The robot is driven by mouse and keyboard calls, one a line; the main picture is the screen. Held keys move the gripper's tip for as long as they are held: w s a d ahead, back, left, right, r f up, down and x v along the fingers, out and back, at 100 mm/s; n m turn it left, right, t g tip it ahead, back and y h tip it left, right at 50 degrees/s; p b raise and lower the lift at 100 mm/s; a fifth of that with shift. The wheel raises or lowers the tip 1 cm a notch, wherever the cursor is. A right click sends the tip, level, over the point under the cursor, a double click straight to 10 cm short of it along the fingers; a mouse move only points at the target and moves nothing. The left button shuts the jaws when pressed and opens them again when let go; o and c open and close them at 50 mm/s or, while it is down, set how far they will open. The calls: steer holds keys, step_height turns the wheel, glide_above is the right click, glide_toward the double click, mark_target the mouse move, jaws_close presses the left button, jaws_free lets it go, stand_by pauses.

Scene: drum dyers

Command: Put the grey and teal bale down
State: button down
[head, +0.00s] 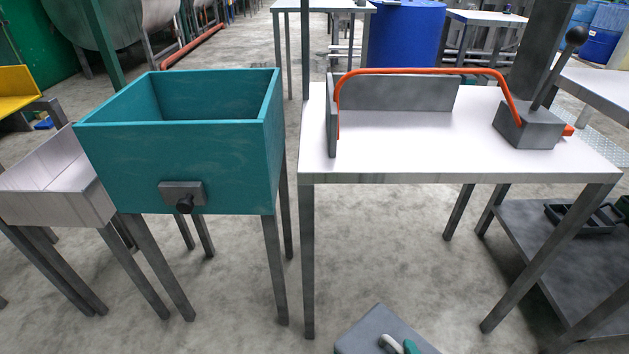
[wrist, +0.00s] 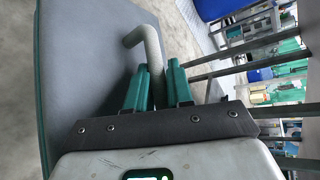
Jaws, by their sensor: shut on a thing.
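The grey and teal bale (head: 368,328) shows at the bottom edge of the head view, cut off by the frame. In the wrist view the bale (wrist: 80,60) is a broad grey face with a teal edge along the left. A pale bent handle (wrist: 143,38) stands out from it. My gripper (wrist: 159,75) has teal fingers shut on that handle, one on each side. In the head view a teal fingertip of my gripper (head: 411,347) shows beside the handle (head: 391,344). The bale's underside is hidden, and I cannot tell what is below it.
A white-topped table (head: 400,155) stands ahead, bearing a grey upright plate (head: 405,93), an orange bar (head: 420,71) and a lever block (head: 528,125). Left of it are a teal bin (head: 180,165) on legs and a pale trough (head: 55,195). A dark low shelf (head: 545,235) stands right. Concrete floor (head: 400,250) shows under the table.

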steer(key=shift+w+r, duration=0.2)
steer(key=shift+r, duration=0.25)
step_height(320, 180, up, 3)
steer(key=p, duration=0.2)
steer(key=shift+w+f+p, duration=0.1)
steer(key=shift+f+p, duration=0.05)
steer(key=shift+p, duration=0.15)
steer(key=w+r+p, duration=0.2)
steer(key=r+p, duration=0.9)
steer(key=r, duration=0.3)
steer(key=w+r+p, duration=0.2)
steer(key=r+p, duration=1)
steer(key=r, duration=0.2)
steer(key=s+f, duration=0.4)
steer(key=f, duration=0.2)
steer(key=shift+s, duration=0.15)
